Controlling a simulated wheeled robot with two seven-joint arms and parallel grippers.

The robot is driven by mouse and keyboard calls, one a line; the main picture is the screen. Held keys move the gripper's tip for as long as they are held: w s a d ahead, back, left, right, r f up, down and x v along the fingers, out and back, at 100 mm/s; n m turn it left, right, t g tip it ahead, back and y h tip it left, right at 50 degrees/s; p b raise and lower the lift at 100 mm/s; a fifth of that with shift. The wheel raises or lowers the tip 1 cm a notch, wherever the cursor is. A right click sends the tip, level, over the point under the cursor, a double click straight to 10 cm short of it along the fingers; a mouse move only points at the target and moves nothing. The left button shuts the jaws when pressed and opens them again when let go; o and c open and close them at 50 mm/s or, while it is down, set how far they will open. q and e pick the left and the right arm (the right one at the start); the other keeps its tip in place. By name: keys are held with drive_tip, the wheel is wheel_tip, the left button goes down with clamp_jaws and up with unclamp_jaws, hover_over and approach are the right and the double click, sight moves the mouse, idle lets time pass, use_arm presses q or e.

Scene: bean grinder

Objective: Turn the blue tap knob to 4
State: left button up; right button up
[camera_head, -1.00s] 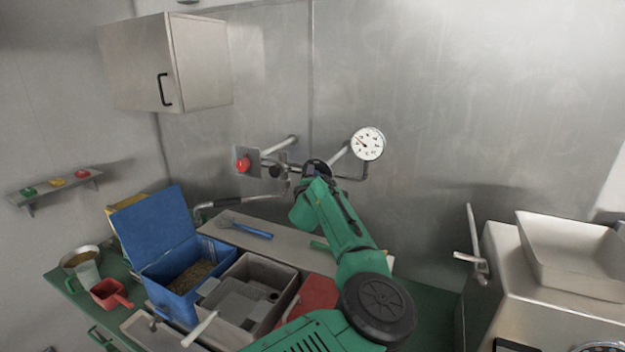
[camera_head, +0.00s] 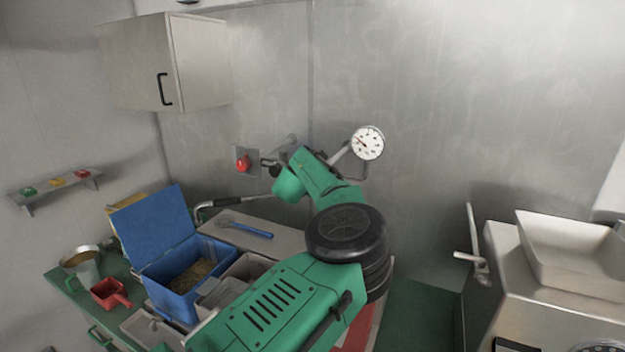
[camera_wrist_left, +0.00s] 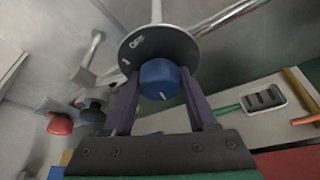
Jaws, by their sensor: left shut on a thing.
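In the left wrist view, the blue tap knob (camera_wrist_left: 157,74) sits in front of a round dark dial plate (camera_wrist_left: 178,42) with "OFF" and "1" marked on its visible part. A short white mark shows on the knob's lower face. The 4 is not readable. My left gripper (camera_wrist_left: 162,98) is shut on the knob, one dark finger on each side. In the head view, my green arm hides the knob and gripper at the wall pipes, left of a white round gauge (camera_head: 367,143). My right gripper is not in view.
Below are an open blue bin (camera_head: 160,229) of beans, a blue-handled tool (camera_head: 246,229) and a red scoop (camera_head: 110,292). A steel machine (camera_head: 540,290) stands at the right.

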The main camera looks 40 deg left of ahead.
use_arm(q)
drive_tip(key=shift+f+n+h, duration=0.25)
drive_tip(key=shift+n+h, duration=0.05)
drive_tip(key=shift+n, duration=0.1)
drive_tip(key=shift+f, duration=0.1)
drive_tip(key=o, duration=1.4)
drive_tip(key=shift+c, duration=0.2)
drive_tip(key=shift+r, duration=0.2)
drive_tip(key=shift+s, duration=0.1)
